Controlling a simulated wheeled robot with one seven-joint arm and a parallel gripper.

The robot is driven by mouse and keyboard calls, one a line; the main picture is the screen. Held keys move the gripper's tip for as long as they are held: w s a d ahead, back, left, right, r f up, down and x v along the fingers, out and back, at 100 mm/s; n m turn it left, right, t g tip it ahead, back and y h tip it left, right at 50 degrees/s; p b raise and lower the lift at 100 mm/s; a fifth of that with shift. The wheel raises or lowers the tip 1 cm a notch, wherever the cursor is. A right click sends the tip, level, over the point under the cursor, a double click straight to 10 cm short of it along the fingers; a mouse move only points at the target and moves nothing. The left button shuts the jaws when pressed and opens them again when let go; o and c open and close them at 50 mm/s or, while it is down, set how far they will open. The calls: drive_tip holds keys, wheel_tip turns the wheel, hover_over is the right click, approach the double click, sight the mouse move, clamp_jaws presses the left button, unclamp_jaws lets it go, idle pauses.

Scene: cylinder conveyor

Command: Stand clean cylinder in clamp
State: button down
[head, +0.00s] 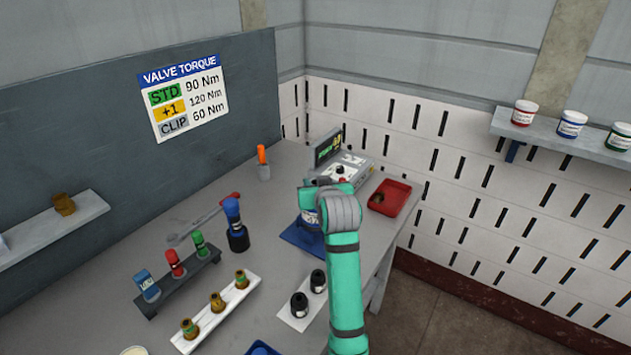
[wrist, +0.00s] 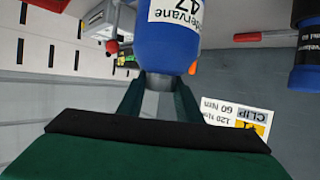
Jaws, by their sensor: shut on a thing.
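A blue cylinder (wrist: 168,40) with a white label reading 47 and a grey neck fills the upper middle of the wrist view. My gripper (wrist: 158,88) is shut on its neck, with one finger on each side. In the head view my arm hides most of this cylinder; a blue and white part of it (head: 310,219) shows above a blue pad (head: 296,240). I cannot tell whether its base touches the pad. Another blue cylinder (head: 233,212) stands upright in a black round holder (head: 238,241) to the left. I cannot tell which fixture is the clamp.
A rack (head: 180,283) holds several small coloured fittings, and a white strip (head: 230,303) holds brass ones. Two black parts (head: 299,305) stand near my arm. A red tray (head: 401,207) and a device with a screen (head: 345,168) are at the back. A red-handled wrench (head: 208,218) lies left.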

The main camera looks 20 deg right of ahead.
drive_tip(key=f, duration=0.1)
drive_tip(key=w+f, duration=0.1)
drive_tip(key=f, duration=0.1)
drive_tip(key=shift+w+d+f, duration=0.2)
drive_tip(key=shift+w+f, duration=0.05)
drive_tip(key=shift+s+f, duration=0.2)
drive_tip(key=shift+f, duration=0.2)
drive_tip(key=c, duration=1.3)
unclamp_jaws()
drive_tip(key=shift+w+f, duration=0.15)
drive_tip(key=shift+f, duration=0.1)
drive_tip(key=shift+d, duration=0.1)
drive_tip(key=shift+s+a+r, duration=0.2)
drive_tip(key=shift+s+r, duration=0.05)
drive_tip(key=shift+s, duration=0.3)
drive_tip(key=v, duration=1.1)
drive_tip(key=shift+s, duration=0.1)
